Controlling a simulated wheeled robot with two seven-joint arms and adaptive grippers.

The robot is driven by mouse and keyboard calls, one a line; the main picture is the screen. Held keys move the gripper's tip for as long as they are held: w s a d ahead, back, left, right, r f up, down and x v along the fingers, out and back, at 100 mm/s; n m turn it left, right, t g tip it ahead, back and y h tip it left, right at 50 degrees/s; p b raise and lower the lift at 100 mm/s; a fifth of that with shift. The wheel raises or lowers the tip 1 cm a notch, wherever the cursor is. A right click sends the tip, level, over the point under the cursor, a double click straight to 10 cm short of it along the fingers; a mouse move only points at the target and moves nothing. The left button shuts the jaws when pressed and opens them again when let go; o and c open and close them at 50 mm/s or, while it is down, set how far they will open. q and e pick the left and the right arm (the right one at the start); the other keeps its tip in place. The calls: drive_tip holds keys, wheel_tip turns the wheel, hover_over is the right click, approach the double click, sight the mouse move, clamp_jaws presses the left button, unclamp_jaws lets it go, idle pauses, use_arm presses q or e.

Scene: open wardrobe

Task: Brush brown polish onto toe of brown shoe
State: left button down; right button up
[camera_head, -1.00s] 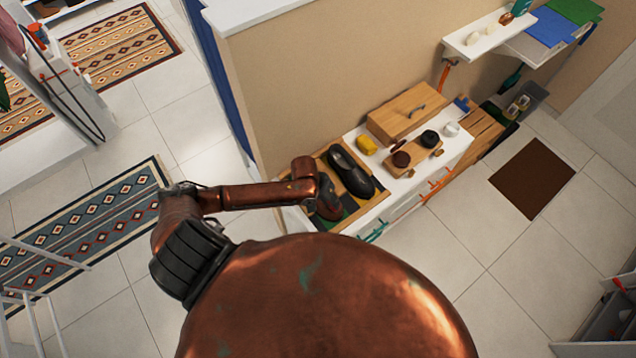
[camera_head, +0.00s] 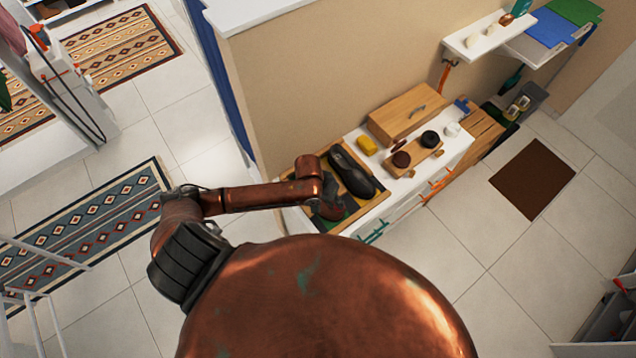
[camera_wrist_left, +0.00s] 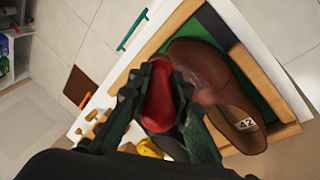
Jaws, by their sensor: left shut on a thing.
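The brown shoe (camera_wrist_left: 218,92), marked 42 inside, lies in the wooden tray (camera_wrist_left: 242,60) on green lining in the left wrist view. My left gripper (camera_wrist_left: 158,80) is shut on a rounded red thing, apparently the brush (camera_wrist_left: 158,100), beside the shoe. Its bristles are hidden, so I cannot tell whether it touches the shoe. In the head view my left gripper (camera_head: 332,208) is over the near part of the tray, and my wrist hides most of the brown shoe. A dark shoe (camera_head: 350,172) lies beside it. A brown round tin (camera_head: 401,159) is on a wooden board. My right gripper is not in view.
The white cabinet top (camera_head: 455,148) also holds a yellow sponge (camera_head: 367,145), a black round tin (camera_head: 430,138), a white cup (camera_head: 452,129) and a wooden box (camera_head: 408,110) against the wall. Coloured handles stick out from its front. Open floor lies to the right.

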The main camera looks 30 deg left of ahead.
use_arm(q)
drive_tip(key=shift+r, duration=2.4)
drive_tip(key=shift+s, duration=0.15)
